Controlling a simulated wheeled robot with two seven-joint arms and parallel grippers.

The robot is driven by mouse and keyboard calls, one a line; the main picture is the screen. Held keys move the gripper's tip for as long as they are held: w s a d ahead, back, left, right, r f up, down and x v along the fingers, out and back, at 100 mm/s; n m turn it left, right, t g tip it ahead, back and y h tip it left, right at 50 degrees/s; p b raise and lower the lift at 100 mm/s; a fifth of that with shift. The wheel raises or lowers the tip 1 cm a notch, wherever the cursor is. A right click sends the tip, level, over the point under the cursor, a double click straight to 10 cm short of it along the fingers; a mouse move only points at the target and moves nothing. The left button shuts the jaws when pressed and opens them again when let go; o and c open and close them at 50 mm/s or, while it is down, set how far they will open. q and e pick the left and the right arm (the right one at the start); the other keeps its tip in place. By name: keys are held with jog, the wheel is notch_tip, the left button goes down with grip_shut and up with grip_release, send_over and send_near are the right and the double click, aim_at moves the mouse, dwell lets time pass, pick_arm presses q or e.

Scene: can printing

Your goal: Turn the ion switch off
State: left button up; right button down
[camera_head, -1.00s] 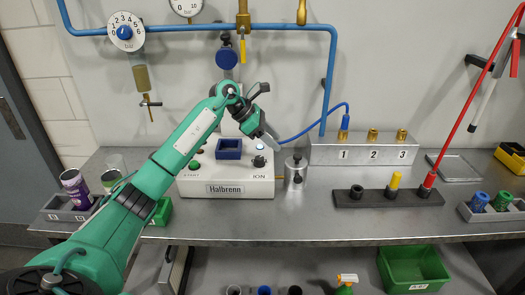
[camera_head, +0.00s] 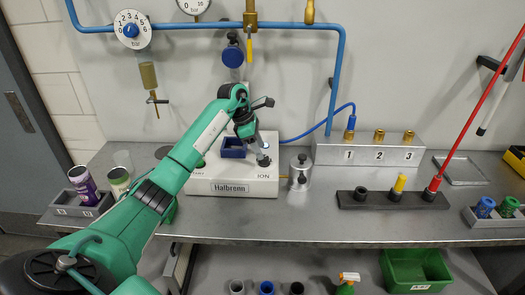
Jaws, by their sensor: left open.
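The white Halbrenn machine (camera_head: 245,188) stands on the steel bench with the word ION at its front right. The dark ION switch (camera_head: 263,161) sits just above that word, partly hidden by my gripper. My left gripper (camera_head: 260,153) is open and points down over the switch. Its fingertips are right at the switch, and I cannot tell whether they touch it. The switch's exact setting is too small to tell. My right gripper is not in view.
A blue square holder (camera_head: 233,148) is on the machine, left of my gripper. A metal canister (camera_head: 300,172) stands close to the machine's right side. A blue hose (camera_head: 318,128) curves behind it to the numbered block (camera_head: 368,150). My left arm covers the machine's left part.

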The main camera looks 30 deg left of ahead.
pick_arm(q)
jog(key=shift+x, duration=1.65)
jog(key=c, duration=1)
jog(key=shift+o, duration=0.2)
